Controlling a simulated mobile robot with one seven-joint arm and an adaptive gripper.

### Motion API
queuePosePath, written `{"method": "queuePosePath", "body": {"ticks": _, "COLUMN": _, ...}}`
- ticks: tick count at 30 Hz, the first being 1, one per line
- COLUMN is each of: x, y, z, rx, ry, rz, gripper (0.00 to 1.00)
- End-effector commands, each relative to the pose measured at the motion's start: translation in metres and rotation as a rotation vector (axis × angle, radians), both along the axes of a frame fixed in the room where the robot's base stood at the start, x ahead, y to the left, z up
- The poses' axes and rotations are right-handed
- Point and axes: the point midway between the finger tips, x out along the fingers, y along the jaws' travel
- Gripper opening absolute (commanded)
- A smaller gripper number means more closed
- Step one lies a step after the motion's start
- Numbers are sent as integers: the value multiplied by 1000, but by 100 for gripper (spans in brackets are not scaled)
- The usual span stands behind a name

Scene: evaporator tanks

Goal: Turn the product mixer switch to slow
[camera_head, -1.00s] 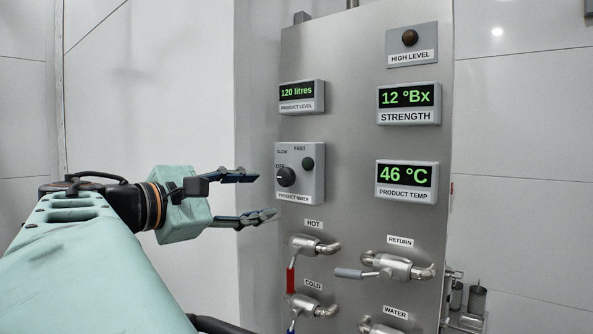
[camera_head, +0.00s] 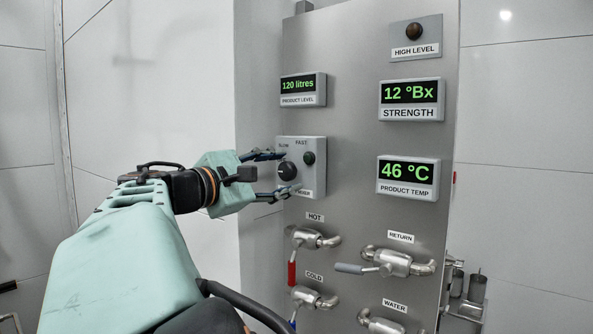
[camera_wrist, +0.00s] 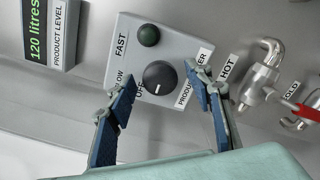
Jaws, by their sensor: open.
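The product mixer box (camera_head: 314,183) is a grey box on the steel panel. It carries a round black switch knob (camera_head: 288,171), a dark green lamp (camera_head: 308,158) and the labels OFF, SLOW and FAST. In the wrist view the knob (camera_wrist: 159,75) lies between and beyond the fingertips, with its light pointer line toward the OFF label. My gripper (camera_head: 280,172) is open and empty, one finger above the knob and one below it in the head view. In the wrist view my gripper (camera_wrist: 160,85) partly covers the SLOW and PRODUCT MIXER labels. I cannot tell whether any finger touches the box.
The product level display (camera_head: 303,88) is just above the box. Below it, pipe valves include a hot valve with a red handle (camera_head: 292,273) and a return valve with a grey handle (camera_head: 349,268). The temperature display (camera_head: 408,176) is to the right.

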Motion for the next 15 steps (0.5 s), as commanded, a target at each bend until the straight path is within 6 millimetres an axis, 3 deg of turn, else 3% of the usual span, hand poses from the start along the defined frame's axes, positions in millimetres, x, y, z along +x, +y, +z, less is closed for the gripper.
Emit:
{"method": "queuePosePath", "body": {"ticks": 7, "x": 1, "y": -1, "z": 0, "rx": 1, "ry": 1, "rz": -1, "gripper": 47}}
{"method": "queuePosePath", "body": {"ticks": 15, "x": 0, "y": -1, "z": 0, "rx": 1, "ry": 1, "rz": -1, "gripper": 18}}
